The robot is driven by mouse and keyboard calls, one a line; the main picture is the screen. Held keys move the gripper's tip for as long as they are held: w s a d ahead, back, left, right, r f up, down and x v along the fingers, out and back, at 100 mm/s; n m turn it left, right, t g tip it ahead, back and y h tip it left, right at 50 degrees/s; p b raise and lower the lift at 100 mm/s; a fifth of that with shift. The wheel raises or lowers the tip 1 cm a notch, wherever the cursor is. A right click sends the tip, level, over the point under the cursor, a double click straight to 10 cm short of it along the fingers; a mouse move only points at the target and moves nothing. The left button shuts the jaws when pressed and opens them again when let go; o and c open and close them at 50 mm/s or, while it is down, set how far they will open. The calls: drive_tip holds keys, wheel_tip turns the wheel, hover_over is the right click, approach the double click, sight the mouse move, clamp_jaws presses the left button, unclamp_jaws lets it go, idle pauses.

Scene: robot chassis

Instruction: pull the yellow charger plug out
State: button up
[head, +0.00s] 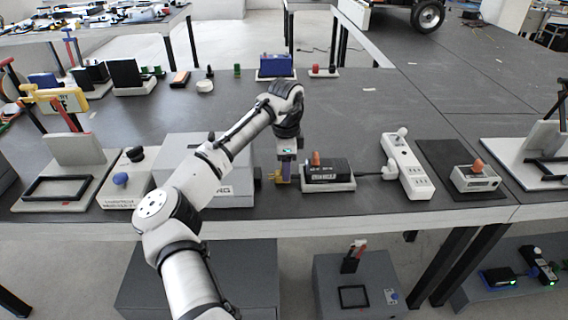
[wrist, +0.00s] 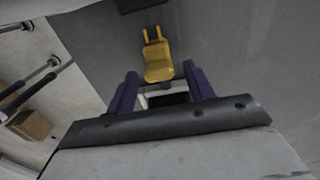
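The yellow charger plug (wrist: 158,62) shows in the wrist view with two prongs pointing up the picture. Its prongs are visible and no socket shows around them. In the head view yellow (head: 281,178) shows right below my gripper (head: 287,168), between the grey box and the black unit. In the wrist view the two purple fingers of my gripper (wrist: 161,75) are apart, with a gap on each side of the plug's near end. I cannot tell whether the plug rests on the table.
A black unit (head: 328,170) on a white base, with an orange knob, stands right of my gripper. A grey box (head: 232,182) is close on the left. A white power strip (head: 407,166) with a white plug lies farther right. The table's front edge is near.

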drive_tip(key=shift+a+r, duration=0.1)
wheel_tip(320, 180, up, 14)
drive_tip(key=shift+f, duration=0.2)
idle(0.3)
